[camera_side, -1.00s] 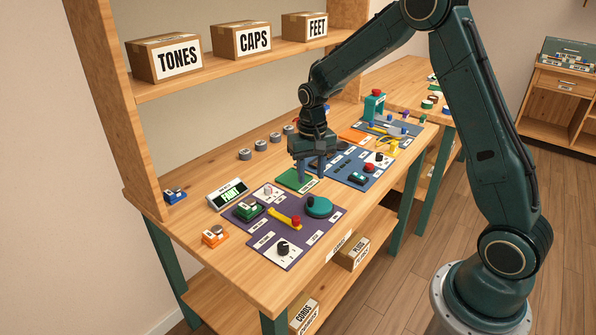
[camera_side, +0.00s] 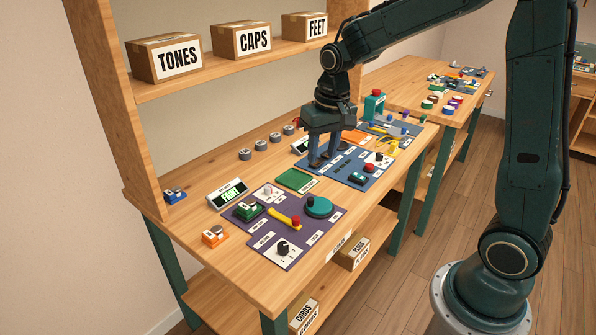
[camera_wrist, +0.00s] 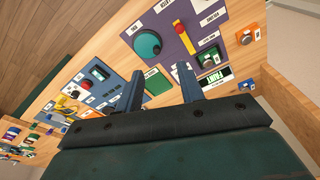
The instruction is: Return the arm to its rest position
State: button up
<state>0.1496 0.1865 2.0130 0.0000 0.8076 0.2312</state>
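My gripper (camera_side: 325,160) points down over the blue panel (camera_side: 345,178) in the side view. Its two fingers stand apart with nothing visible between them. In the wrist view my gripper (camera_wrist: 160,90) also shows its fingers spread, with a green mat (camera_wrist: 158,83) seen beyond and between them. The side view shows that green mat (camera_side: 296,180) lying bare on the bench, left of the fingers. Whether the fingertips touch the panel is hard to tell.
A purple panel (camera_side: 262,218) with a teal dial (camera_side: 319,206) lies at the front left. A display reading FAINT (camera_side: 229,194) stands beside it. A teal stand (camera_side: 374,105) is behind right. Labelled boxes (camera_side: 240,39) line the shelf above the bench.

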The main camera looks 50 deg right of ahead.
jog(key=s+a+r+n+t, duration=0.2)
jog(key=s+a+r, duration=0.1)
jog(key=s, duration=0.7)
jog(key=s+a+r+n+t, duration=0.2)
jog(key=s+r, duration=0.3)
jog(key=s, duration=0.6)
jog(key=shift+a+r, duration=0.4)
jog(key=shift+a, duration=0.05)
